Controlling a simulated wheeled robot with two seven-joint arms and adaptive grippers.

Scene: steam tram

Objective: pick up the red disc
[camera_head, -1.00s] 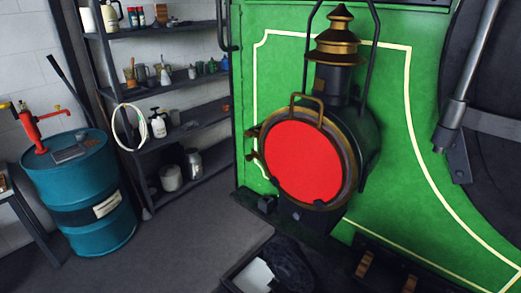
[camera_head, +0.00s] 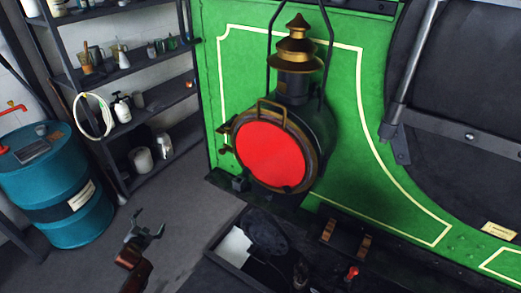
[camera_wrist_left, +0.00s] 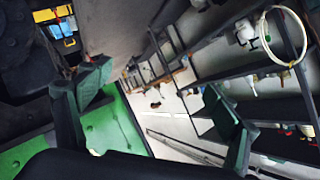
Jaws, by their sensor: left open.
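The red disc (camera_head: 272,156) sits in the round front of a black and brass lamp (camera_head: 298,68). The lamp stands against the green tram side, with a brass handle at the disc's upper edge. My left gripper (camera_head: 148,228) is low in the head view, left of and below the lamp, apart from it. Its fingers are spread and empty. In the left wrist view the two fingers (camera_wrist_left: 165,105) are wide apart with shelving between and beyond them. The disc is not seen in that view. My right gripper is not in view.
A dark tray (camera_head: 222,262) with a white sheet and black cloth lies below the lamp. A blue drum (camera_head: 60,190) and a shelf rack (camera_head: 130,80) stand at the left. A wire bail (camera_head: 331,60) arches over the lamp. Grey floor is open between drum and tram.

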